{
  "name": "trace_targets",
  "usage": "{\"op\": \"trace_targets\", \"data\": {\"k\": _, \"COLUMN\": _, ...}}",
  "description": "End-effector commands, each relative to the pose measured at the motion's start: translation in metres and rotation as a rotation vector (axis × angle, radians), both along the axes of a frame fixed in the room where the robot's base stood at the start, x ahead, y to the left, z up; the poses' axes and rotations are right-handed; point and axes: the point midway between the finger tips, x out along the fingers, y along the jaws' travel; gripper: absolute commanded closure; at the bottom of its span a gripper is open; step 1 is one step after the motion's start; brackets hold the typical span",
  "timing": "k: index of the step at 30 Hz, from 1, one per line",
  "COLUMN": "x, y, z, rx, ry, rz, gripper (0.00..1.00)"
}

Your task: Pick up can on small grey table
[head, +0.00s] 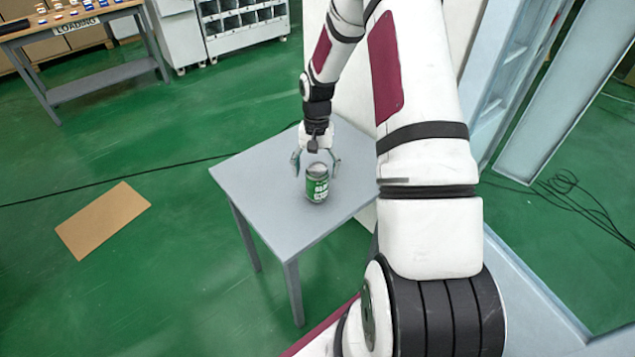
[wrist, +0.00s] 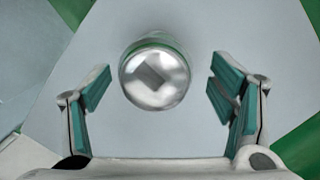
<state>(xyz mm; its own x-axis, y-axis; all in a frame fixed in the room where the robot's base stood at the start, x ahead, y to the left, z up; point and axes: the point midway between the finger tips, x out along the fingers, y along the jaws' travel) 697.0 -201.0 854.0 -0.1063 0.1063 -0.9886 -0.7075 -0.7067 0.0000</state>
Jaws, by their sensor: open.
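A green can (head: 317,185) with white lettering and a silver top stands upright on the small grey table (head: 258,200). My gripper (head: 316,168) is open just behind and above the can in the head view. In the wrist view the can's round metal top (wrist: 155,78) lies a little ahead of the gripper (wrist: 160,95), between the lines of its two fingers. The teal finger pads are spread wide on either side, with a gap to the can on both sides. The grey table top (wrist: 250,30) fills most of the wrist view.
The table top around the can is otherwise bare. A cardboard sheet (head: 103,219) lies on the green floor at the left, by a thin black cable. A workbench (head: 100,80) stands at the back left. Loose cables (head: 575,195) lie at the right.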

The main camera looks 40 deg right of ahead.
Motion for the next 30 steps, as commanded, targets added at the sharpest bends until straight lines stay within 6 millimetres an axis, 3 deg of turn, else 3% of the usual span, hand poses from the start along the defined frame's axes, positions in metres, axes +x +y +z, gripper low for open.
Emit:
{"op": "trace_targets", "data": {"k": 5, "x": -0.002, "y": 0.001, "z": -0.010, "rx": 0.000, "ry": 0.000, "rz": 0.001, "gripper": 0.22}}
{"op": "trace_targets", "data": {"k": 15, "x": -0.009, "y": 0.003, "z": -0.052, "rx": 0.001, "ry": 0.002, "rz": 0.001, "gripper": 0.22}}
{"op": "trace_targets", "data": {"k": 24, "x": -0.009, "y": 0.003, "z": -0.058, "rx": -0.001, "ry": -0.001, "rz": 0.001, "gripper": 0.22}}
{"op": "trace_targets", "data": {"k": 26, "x": -0.009, "y": 0.003, "z": -0.058, "rx": -0.001, "ry": -0.001, "rz": 0.001, "gripper": 0.31}}
{"op": "trace_targets", "data": {"k": 30, "x": -0.009, "y": 0.003, "z": -0.058, "rx": -0.001, "ry": -0.001, "rz": 0.001, "gripper": 0.63}}
